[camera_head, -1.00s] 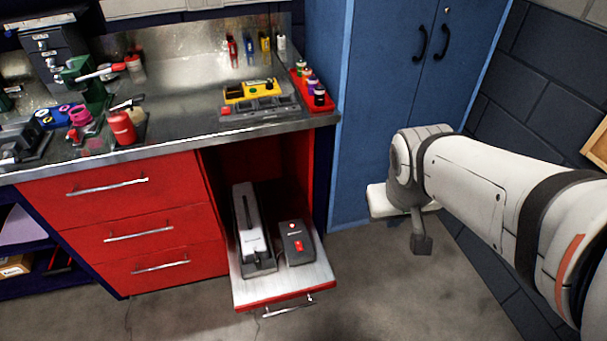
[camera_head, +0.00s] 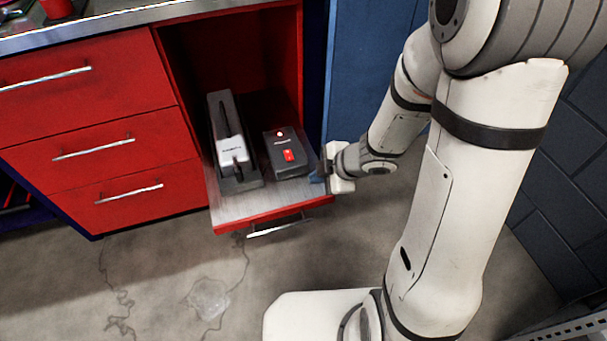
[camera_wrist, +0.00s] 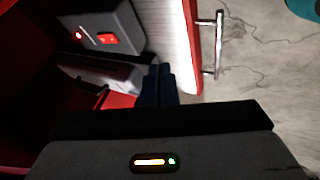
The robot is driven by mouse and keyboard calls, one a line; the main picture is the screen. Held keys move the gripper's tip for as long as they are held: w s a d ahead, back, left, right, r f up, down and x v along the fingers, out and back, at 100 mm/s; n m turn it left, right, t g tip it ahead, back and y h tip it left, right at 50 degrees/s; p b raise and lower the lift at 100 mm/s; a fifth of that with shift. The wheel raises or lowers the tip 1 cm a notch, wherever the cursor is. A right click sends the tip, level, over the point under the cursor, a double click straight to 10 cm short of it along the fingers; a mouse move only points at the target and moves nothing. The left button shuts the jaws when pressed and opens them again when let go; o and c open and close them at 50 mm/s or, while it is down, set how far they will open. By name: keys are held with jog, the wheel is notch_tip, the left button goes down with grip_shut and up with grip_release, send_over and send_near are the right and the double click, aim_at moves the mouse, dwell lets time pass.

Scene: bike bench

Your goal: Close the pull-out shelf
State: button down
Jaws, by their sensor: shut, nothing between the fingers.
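The pull-out shelf (camera_head: 232,208) sticks out of the red bench cabinet, with a pale top, a red front and a metal bar handle (camera_head: 280,226). My gripper (camera_head: 318,178) is at the shelf's right side, low down, close to its front right corner. In the wrist view my gripper (camera_wrist: 158,70) has its dark fingers together, over or beside the shelf's edge; I cannot tell if they touch it. The shelf's pale board (camera_wrist: 176,28) and the handle (camera_wrist: 218,45) lie ahead of the fingers. Nothing is in the fingers.
A long grey machine (camera_head: 230,145) and a dark box with a red switch (camera_head: 287,153) stand on the shelf. Red drawers (camera_head: 95,145) are shut at the left. A blue cabinet (camera_head: 362,70) stands at the right. The floor before the shelf (camera_head: 180,275) is clear.

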jog(key=b, duration=0.5)
send_near(285, 177)
jog(key=s+f, duration=0.1)
jog(key=f, duration=0.1)
jog(key=s+a+f, duration=0.1)
jog(key=f, duration=0.1)
jog(key=shift+s, duration=0.3)
jog(key=w, duration=0.1)
jog(key=w+a, duration=0.1)
jog(key=w, duration=0.1)
jog(key=shift+w+r, duration=0.1)
jog(key=shift+w+a, duration=0.15)
jog(key=shift+w, duration=0.35)
